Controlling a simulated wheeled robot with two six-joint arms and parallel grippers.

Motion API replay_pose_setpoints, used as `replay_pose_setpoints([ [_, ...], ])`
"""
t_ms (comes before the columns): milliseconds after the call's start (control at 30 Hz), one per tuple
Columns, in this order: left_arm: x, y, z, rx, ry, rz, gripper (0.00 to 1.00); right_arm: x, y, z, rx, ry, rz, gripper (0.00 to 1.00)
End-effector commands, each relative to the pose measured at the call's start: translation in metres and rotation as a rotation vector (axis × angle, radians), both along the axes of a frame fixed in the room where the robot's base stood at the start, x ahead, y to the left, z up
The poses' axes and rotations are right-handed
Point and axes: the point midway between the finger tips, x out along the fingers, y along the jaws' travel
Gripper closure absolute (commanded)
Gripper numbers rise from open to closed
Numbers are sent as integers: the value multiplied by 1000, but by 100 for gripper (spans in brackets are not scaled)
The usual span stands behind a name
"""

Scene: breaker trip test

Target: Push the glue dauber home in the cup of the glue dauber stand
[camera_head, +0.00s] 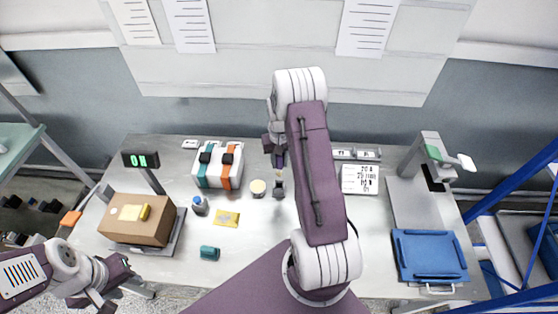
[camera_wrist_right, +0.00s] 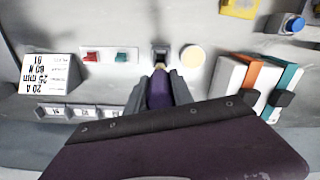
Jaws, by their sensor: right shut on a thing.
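My right gripper (camera_head: 279,158) is over the middle of the table, pointing down, shut on the purple glue dauber. In the right wrist view the dauber (camera_wrist_right: 158,88) sits between the two grey fingers (camera_wrist_right: 160,92). The small dark glue dauber stand (camera_head: 279,190) is right below the gripper; it also shows just beyond the fingertips in the wrist view (camera_wrist_right: 160,54). The dauber's lower end points at the stand's cup. I cannot tell how deep it is in the cup. My left gripper (camera_head: 108,284) is low at the left, off the table's front edge; its finger gap is unclear.
A round cream-topped pot (camera_head: 258,187) stands close left of the stand. A blue tray (camera_head: 429,256) is at right.

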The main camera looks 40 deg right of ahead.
Motion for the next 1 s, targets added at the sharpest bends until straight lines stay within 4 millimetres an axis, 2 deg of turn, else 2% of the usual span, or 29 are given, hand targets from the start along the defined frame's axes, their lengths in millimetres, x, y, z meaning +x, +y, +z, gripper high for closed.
replay_pose_setpoints([
  [500, 0, 0, -39, 0, 0, 0, 64, 0, 0, -55, 0, 0, 0, 100],
  [1000, 0, 0, -39, 0, 0, 0, 64, 0, 0, -56, 0, -1, 0, 100],
])
